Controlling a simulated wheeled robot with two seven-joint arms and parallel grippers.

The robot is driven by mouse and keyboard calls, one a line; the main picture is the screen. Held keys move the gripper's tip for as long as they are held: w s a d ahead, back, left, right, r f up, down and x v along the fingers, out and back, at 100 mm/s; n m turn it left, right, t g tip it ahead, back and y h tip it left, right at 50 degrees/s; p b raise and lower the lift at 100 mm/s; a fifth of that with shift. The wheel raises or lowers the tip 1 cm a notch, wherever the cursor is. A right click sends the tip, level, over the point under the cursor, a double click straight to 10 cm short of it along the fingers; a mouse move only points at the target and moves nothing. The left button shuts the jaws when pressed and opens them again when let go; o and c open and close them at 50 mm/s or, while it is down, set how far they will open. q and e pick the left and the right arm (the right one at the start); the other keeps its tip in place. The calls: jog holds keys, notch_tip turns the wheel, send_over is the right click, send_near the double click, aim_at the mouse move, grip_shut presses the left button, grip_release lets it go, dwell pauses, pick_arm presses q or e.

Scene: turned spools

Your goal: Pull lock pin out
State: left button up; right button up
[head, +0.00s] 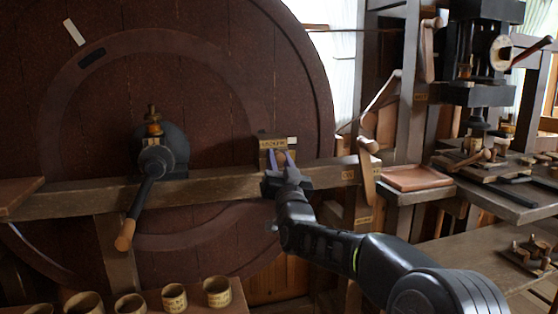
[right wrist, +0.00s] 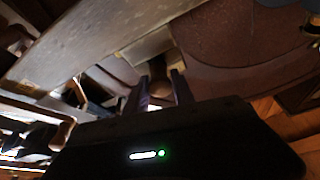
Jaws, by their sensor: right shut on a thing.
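My right gripper (head: 282,159) reaches up to a small labelled block on the wooden beam in front of the big wheel. Its two purple-grey fingers are shut on the lock pin (head: 282,158), a small brown knob of which only a little shows between the fingertips. In the right wrist view the fingers (right wrist: 160,88) point at the beam, with the brown lock pin (right wrist: 158,68) between them. The pin's shaft is hidden, so I cannot tell how deep it sits. My left gripper is not in view.
The large dark red wheel (head: 230,90) fills the left behind the wooden beam (head: 225,186). A crank with a wooden handle (head: 126,234) hangs at its hub. Several small wooden cups (head: 217,291) stand at the bottom left. A workbench (head: 500,205) with tools is on the right.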

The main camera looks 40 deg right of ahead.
grip_shut()
dwell(0.8)
